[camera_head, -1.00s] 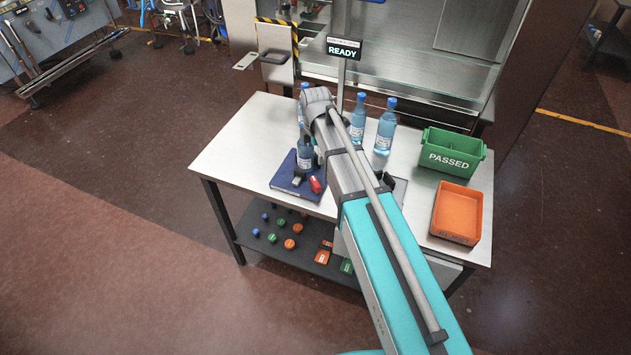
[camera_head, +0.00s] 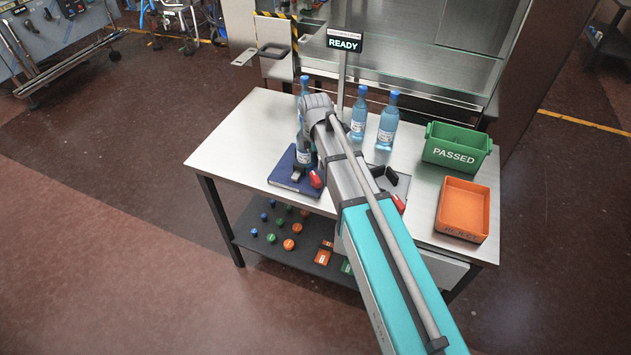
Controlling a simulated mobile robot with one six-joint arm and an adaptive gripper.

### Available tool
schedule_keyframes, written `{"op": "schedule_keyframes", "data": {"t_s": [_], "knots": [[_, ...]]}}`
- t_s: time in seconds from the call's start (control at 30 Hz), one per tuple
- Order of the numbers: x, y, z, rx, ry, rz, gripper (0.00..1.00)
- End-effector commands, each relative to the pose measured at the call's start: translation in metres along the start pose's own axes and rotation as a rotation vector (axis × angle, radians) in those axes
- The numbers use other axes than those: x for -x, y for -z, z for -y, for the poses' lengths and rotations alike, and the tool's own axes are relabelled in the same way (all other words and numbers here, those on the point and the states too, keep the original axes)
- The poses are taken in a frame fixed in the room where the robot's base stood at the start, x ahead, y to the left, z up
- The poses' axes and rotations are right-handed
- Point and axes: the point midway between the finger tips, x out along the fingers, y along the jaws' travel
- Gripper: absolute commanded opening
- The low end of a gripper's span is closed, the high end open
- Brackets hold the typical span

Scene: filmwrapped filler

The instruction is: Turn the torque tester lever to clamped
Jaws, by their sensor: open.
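Red-ended part (camera_head: 398,203) shows at the right edge of my arm, low on the steel table. Dark angular parts (camera_head: 391,176) show just behind it. They may belong to the torque tester and its lever, but my arm covers most of that spot. The lever's position cannot be read. My arm reaches from the lower right over the table to a grey joint (camera_head: 317,106). My gripper is hidden behind the arm, so its relation to the lever does not show. A sign (camera_head: 344,42) reading READY stands on a pole behind.
The steel table (camera_head: 232,145) holds blue bottles (camera_head: 387,124), a blue flat item (camera_head: 284,177) with a small red object (camera_head: 316,179), a green PASSED bin (camera_head: 454,150) and an orange tray (camera_head: 463,208). Coloured caps (camera_head: 288,244) lie on the lower shelf. The table's left side is clear.

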Motion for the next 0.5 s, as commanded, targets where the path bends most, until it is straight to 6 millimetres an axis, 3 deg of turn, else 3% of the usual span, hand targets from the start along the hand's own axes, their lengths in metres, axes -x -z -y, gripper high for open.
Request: {"op": "schedule_keyframes", "data": {"t_s": [0.5], "knots": [[-0.045,0.000,0.000,0.000,0.000,0.000,1.00]]}}
